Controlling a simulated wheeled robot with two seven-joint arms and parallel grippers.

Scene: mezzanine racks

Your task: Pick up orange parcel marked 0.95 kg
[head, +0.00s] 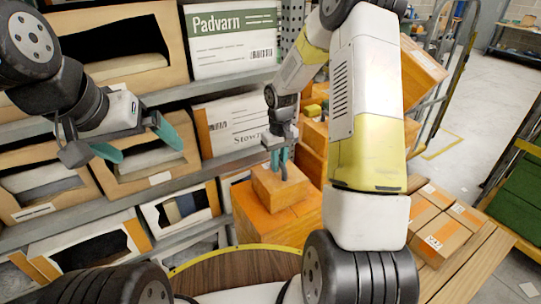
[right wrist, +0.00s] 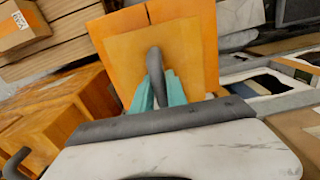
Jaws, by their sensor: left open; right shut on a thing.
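A small orange parcel (head: 278,192) is on or just above a larger orange box (head: 262,222); I cannot tell if they touch. No weight mark is readable on it. My right gripper (head: 278,166) reaches down to its top. In the right wrist view the teal fingers (right wrist: 160,90) are closed around a grey upright grip on the parcel (right wrist: 130,50), with the larger box (right wrist: 206,30) behind. My left gripper (head: 138,143) is open and empty, fingers spread, in front of the shelves at left.
Shelf racks with open bins and a white "Padvarn" box (head: 233,38) fill the left and back. More orange boxes (head: 313,137) stand behind the parcel. Brown cartons (head: 437,225) lie on a wooden pallet at right. Open floor (head: 480,85) lies at upper right.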

